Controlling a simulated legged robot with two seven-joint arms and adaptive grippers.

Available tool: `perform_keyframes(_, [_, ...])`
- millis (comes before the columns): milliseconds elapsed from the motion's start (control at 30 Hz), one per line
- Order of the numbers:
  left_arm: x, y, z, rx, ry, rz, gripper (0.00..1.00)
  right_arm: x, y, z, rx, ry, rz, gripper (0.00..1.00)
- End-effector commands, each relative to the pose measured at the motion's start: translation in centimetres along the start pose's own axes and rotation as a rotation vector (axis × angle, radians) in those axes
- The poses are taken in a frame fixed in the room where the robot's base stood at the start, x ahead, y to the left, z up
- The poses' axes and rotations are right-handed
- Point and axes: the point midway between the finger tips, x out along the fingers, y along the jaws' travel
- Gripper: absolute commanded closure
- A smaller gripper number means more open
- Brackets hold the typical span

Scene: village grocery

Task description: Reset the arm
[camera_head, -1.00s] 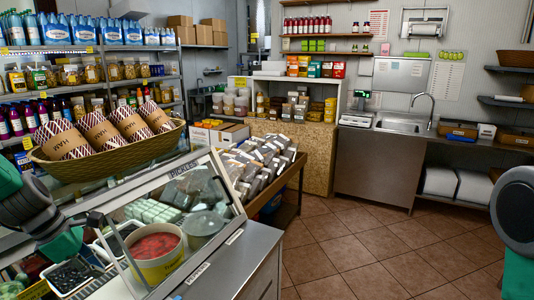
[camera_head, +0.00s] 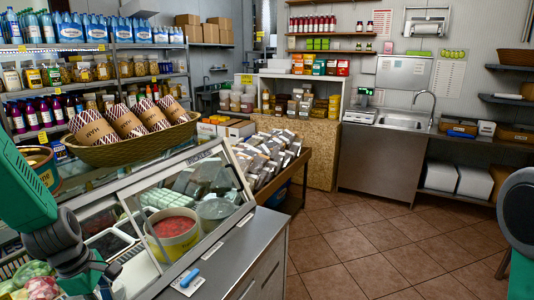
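My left arm comes in at the left edge, with green and dark grey links in front of the glass deli counter (camera_head: 262,222). My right arm shows at the right edge as a dark round joint and a green link. Neither gripper's fingers are in the head view, so I cannot see whether they are open or shut, or hold anything.
A wicker basket (camera_head: 130,153) with several wrapped packs stands on the counter top. A blue-handled item (camera_head: 190,278) lies on the counter's near ledge. A brown-rimmed container (camera_head: 38,165) is behind my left arm. The tiled floor (camera_head: 350,245) is clear at centre right.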

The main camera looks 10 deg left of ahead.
Motion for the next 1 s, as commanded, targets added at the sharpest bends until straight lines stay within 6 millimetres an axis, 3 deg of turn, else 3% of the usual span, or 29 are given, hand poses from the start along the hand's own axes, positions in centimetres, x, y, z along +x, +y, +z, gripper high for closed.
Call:
perform_keyframes(267, [6.8, -7.8, -0.1, 0.55, 0.144, -0.087, 1.0, 0.0, 0.0, 0.1, 0.0, -0.001, 0.0, 1.0])
perform_keyframes(433, [11.0, -14.6, 0.4, 1.021, 0.17, -0.169, 1.0, 0.0, 0.0, 0.1, 0.0, -0.001, 0.0, 1.0])
perform_keyframes(600, [13.3, -21.5, 1.5, 1.446, 0.121, -0.22, 1.0, 0.0, 0.0, 0.1, 0.0, -0.001, 0.0, 1.0])
perform_keyframes(800, [14.3, -28.7, 3.2, 1.84, 0.014, -0.232, 1.0, 0.0, 0.0, 0.1, 0.0, -0.001, 0.0, 1.0])
perform_keyframes(1000, [18.5, -27.7, 2.9, 1.85, 0.037, -0.214, 1.0, 4.2, 0.0, 0.3, 0.0, -0.002, 0.0, 1.0])
